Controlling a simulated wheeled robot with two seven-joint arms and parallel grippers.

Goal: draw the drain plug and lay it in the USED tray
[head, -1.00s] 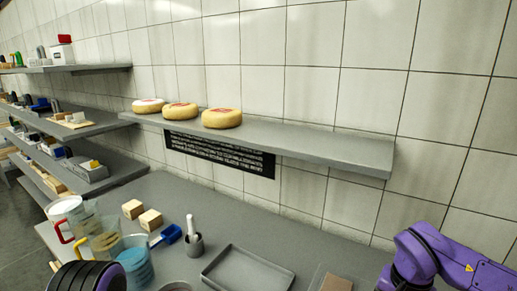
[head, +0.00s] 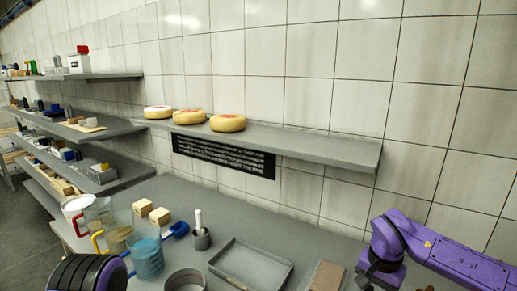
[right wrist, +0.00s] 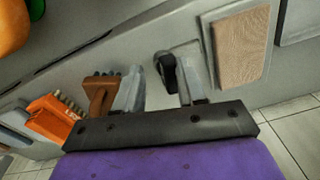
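In the right wrist view my right gripper (right wrist: 160,92) is open, with its two grey fingers apart and nothing held. A black knob or handle (right wrist: 168,70) on a pale grey plate shows between and beyond the fingertips; I cannot tell for sure whether it is the drain plug. In the head view a white-handled piece (head: 198,218) stands upright in a small grey cup (head: 202,240). An empty shallow grey tray (head: 250,264) lies to its right; no USED label is readable. My left gripper's fingers are not in view.
Clear jugs (head: 147,258) and a grey round pot (head: 185,281) stand at the bench's left and front. A brown pad (head: 326,277) lies right of the tray. Cheese wheels (head: 228,123) sit on the wall shelf (head: 320,148). Brown (right wrist: 101,94) and orange (right wrist: 57,118) brushes lie left of my right gripper.

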